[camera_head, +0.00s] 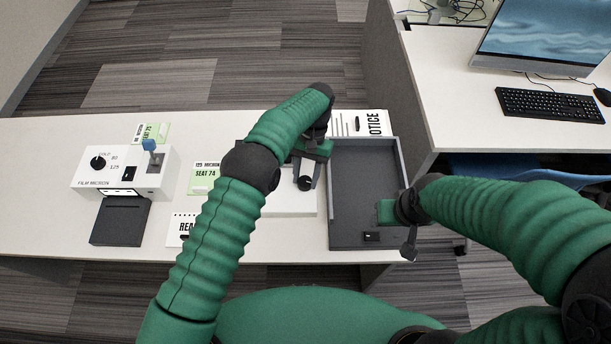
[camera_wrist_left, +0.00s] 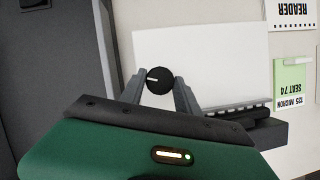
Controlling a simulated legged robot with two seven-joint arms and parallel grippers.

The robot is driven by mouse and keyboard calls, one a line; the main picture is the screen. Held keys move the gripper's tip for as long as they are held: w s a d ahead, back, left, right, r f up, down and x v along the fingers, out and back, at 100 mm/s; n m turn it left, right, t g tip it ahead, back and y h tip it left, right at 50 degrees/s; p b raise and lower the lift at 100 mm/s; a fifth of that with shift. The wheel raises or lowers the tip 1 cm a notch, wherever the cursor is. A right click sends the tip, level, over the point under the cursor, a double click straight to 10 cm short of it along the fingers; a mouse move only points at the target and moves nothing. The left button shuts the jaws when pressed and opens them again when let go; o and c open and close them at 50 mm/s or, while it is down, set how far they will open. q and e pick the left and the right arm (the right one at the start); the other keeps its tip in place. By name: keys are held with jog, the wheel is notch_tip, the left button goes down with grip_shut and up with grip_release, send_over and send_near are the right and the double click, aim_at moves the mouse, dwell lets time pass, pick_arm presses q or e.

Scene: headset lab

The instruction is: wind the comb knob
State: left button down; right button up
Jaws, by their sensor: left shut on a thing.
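The comb knob (camera_wrist_left: 160,80) is a small black round knob with a white pointer line. In the left wrist view it sits between the two grey fingertips of my left gripper (camera_wrist_left: 160,88), which is shut on it. In the head view, my left gripper (camera_head: 305,176) reaches down to the knob (camera_head: 304,184) from above, and the arm hides part of the device. The device has a white base (camera_head: 292,205), which also shows in the left wrist view (camera_wrist_left: 205,60). My right gripper (camera_head: 398,212) is over the right wall of the grey tray; its finger opening is unclear.
A grey tray (camera_head: 362,195) stands right of the device, with a small black item (camera_head: 372,236) at its front. A white film micron box (camera_head: 125,170) stands left. Green seat cards (camera_head: 203,178) and a notice (camera_head: 362,122) lie around. A desk with a keyboard (camera_head: 549,105) is at right.

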pick_arm(q)
jog(key=shift+w, duration=0.1)
jog(key=c, duration=0.9)
grip_release()
jog(key=shift+d, duration=0.1)
